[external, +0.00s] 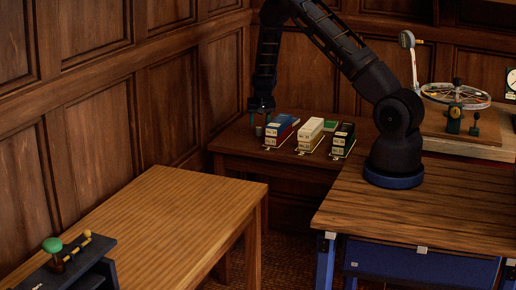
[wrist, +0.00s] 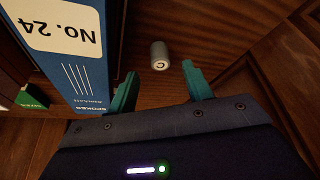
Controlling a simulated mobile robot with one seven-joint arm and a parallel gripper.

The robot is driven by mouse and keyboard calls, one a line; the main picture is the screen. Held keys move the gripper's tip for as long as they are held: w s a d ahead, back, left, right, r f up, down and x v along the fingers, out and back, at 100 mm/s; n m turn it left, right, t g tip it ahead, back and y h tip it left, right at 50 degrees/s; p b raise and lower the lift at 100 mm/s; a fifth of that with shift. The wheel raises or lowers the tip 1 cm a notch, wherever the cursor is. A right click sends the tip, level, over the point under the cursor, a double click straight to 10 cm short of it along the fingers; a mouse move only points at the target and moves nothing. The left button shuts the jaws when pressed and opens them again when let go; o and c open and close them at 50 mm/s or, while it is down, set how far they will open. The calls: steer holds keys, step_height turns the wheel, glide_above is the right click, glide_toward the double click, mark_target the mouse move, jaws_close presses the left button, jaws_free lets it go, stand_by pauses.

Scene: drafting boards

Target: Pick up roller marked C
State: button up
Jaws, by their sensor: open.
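The roller marked C (wrist: 159,56) is a small grey cylinder with a pale round label bearing a dark C. In the wrist view it stands on the dark wooden table just beyond the gap between my fingertips, untouched. My gripper (wrist: 160,82) is open and empty, with two teal fingers. In the external view my gripper (external: 261,112) hangs pointing down above the far table, and a small grey shape low beside it looks like the roller (external: 258,131).
A blue box marked No. 24 (wrist: 75,50) stands close left of my gripper in the wrist view. In the external view, a white-topped box (external: 310,130) and a dark box (external: 343,138) stand to its right. Wood-panelled walls (external: 222,80) rise behind the table.

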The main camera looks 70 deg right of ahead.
mark_target(259, 130)
steer(key=x, duration=0.4)
jaws_close()
steer(key=shift+w+r, duration=0.1)
